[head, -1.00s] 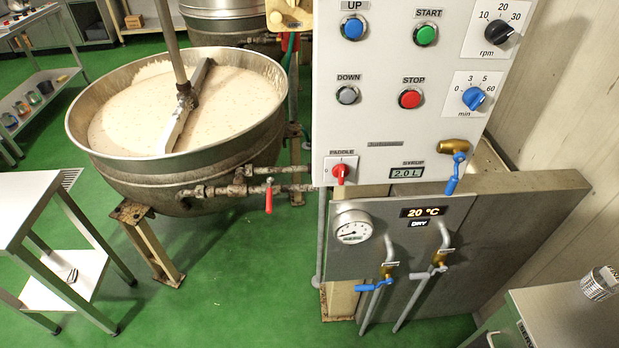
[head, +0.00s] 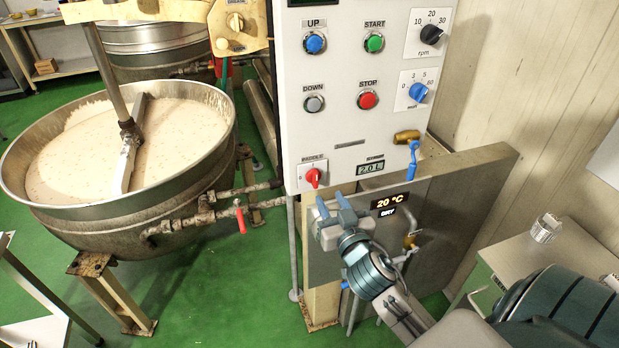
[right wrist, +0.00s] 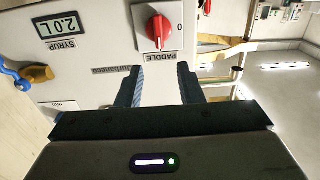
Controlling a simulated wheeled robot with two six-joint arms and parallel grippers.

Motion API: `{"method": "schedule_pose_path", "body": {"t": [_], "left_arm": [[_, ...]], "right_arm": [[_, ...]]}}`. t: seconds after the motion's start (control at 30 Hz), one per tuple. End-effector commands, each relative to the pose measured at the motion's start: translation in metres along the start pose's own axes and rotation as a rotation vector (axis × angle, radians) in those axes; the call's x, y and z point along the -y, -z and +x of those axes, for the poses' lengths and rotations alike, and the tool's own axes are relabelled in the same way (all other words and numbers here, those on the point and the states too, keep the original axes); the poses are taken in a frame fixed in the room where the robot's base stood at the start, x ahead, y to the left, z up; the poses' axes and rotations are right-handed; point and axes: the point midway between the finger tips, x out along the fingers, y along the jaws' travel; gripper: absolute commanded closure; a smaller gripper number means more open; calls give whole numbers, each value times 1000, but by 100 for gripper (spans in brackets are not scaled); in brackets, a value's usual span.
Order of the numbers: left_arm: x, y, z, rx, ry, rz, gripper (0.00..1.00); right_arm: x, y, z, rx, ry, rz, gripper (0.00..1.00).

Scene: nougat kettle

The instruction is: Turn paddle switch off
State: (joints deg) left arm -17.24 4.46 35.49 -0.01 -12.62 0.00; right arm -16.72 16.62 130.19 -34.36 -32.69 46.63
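The paddle switch is a red rotary knob (head: 313,177) on a small white plate at the lower left of the control panel (head: 350,125). It also shows large in the right wrist view (right wrist: 158,28), upside down, with a 0 mark on its plate. I cannot tell for sure which mark the knob points to. My right gripper (head: 331,203) is just below the switch in the head view. Its two blue fingers are open and empty, pointing at the panel; in the right wrist view the gap between them (right wrist: 159,72) lines up with the knob. My left gripper is not in view.
Above the switch are the UP, DOWN, START and STOP buttons and two dials. A syrup display (head: 370,168) and a blue-handled brass valve (head: 412,147) lie to its right. The kettle (head: 115,150) stands left. A red-handled pipe valve (head: 241,219) lies below left.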

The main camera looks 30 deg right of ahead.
Motion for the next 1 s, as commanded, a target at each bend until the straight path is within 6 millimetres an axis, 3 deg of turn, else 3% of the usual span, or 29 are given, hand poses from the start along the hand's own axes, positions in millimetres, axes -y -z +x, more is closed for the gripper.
{"method": "schedule_pose_path", "body": {"t": [0.3, 0.5, 0.9, 1.0], "left_arm": [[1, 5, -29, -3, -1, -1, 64], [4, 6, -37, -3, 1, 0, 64], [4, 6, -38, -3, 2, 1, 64], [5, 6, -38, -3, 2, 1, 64]], "right_arm": [[0, 4, 61, 2, 0, 0, 66], [0, 1, 86, 3, 0, 0, 66], [0, -1, 94, 2, 2, 0, 66], [0, -1, 94, 2, 2, -1, 86]]}}
